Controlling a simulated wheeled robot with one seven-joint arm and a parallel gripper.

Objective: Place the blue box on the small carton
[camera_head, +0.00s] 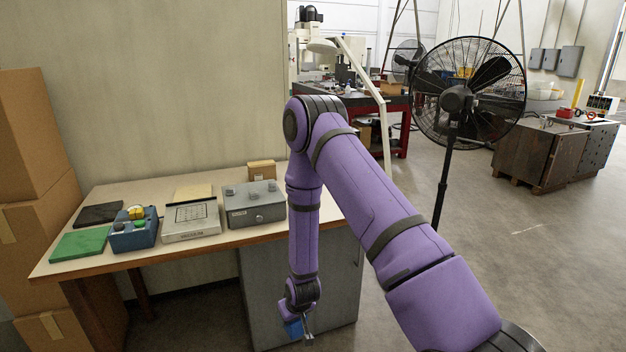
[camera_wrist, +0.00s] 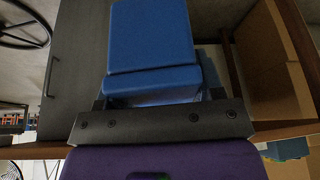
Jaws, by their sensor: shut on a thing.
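My gripper (camera_head: 303,332) is shut on the blue box (camera_head: 293,328) and hangs low in front of the table, below the height of its top. In the wrist view the blue box (camera_wrist: 150,38) fills the top middle, beyond my gripper (camera_wrist: 157,98), and hides most of the fingers. The small carton (camera_head: 262,170) is a little brown box at the back of the table, behind the grey metal box and left of my arm. Its top looks clear. I cannot make it out in the wrist view.
On the table (camera_head: 110,185) stand a grey metal box (camera_head: 254,205), a white device (camera_head: 190,222), a blue button box (camera_head: 133,232), and green (camera_head: 80,244) and black (camera_head: 99,215) pads. Large cartons (camera_head: 35,150) stack at left. A fan (camera_head: 468,95) stands at right.

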